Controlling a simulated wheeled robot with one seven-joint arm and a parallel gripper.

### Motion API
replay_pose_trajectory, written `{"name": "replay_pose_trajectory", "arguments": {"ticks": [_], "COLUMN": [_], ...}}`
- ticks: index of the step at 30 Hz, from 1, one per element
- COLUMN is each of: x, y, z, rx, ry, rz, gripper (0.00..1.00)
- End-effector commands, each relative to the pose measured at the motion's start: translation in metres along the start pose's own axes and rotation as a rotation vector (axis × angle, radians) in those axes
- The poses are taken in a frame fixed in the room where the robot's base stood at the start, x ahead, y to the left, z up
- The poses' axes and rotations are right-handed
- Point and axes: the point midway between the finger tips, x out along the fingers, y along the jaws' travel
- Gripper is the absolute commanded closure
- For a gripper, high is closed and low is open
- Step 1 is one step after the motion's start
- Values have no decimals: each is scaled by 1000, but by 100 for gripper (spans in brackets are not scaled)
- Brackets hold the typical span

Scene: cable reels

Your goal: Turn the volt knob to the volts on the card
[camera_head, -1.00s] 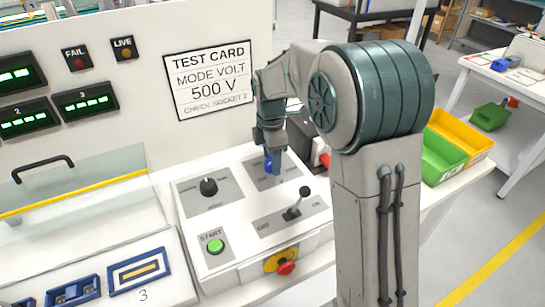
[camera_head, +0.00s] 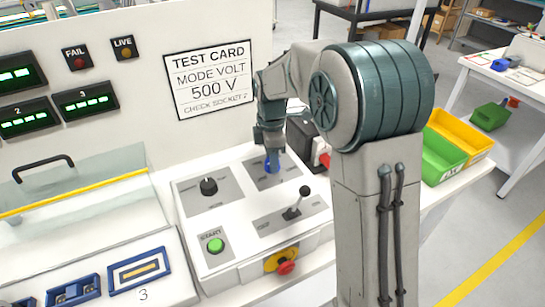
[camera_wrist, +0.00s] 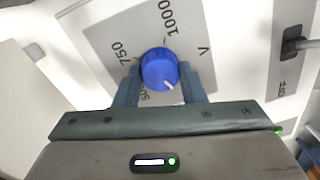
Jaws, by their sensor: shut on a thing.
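The blue volt knob (camera_wrist: 160,68) sits between the two fingers of my gripper (camera_wrist: 163,88), which is shut on it. Its white pointer mark faces down and slightly right in the wrist view. The labels 750 and 1000 show around it; the 500 label is at lower left, partly hidden by a finger. In the head view the knob (camera_head: 272,167) is on the panel's upper right plate, below my gripper (camera_head: 271,152).
The white panel (camera_head: 222,263) also carries a black knob (camera_head: 208,186), a lever (camera_head: 297,204), a green START button (camera_head: 215,245) and a red stop button (camera_head: 286,267). Green (camera_head: 441,158) and yellow bins stand right of my arm.

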Motion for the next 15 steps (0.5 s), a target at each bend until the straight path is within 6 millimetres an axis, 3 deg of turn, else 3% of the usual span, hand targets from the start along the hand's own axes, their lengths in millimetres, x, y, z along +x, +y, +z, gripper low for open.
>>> {"name": "replay_pose_trajectory", "arguments": {"ticks": [15], "x": [-2], "y": [1], "z": [1], "rx": [460], "ry": [19], "rz": [5], "gripper": [86]}}
